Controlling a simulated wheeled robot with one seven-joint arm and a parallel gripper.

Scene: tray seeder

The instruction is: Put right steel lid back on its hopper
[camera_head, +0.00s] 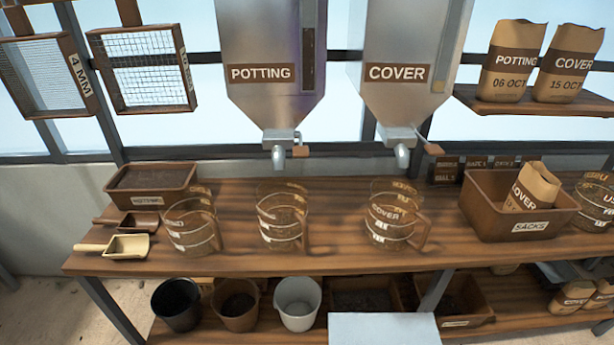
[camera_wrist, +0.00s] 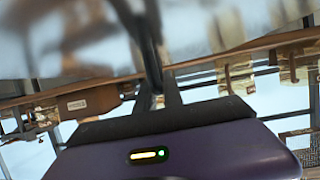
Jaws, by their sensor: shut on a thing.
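The right hopper (camera_head: 405,50), labelled COVER, is a grey steel funnel at the upper right of the head view. Its top is cut off by the frame, so its opening is hidden. My gripper (camera_wrist: 148,25) shows only in the wrist view, with its dark fingers close together above the purple palm. It is shut on a blurred grey metal thing, which I take to be the steel lid (camera_wrist: 50,18), across the top of that view. The lid's edges and the grip on it are not clear.
The left hopper (camera_head: 268,50), labelled POTTING, hangs beside the right one. Clear jugs, scoops and a brown sacks crate (camera_head: 485,220) stand on the wooden bench (camera_head: 340,255). Paper sacks stand on a shelf (camera_head: 530,106) at the upper right. Sieves hang at the left.

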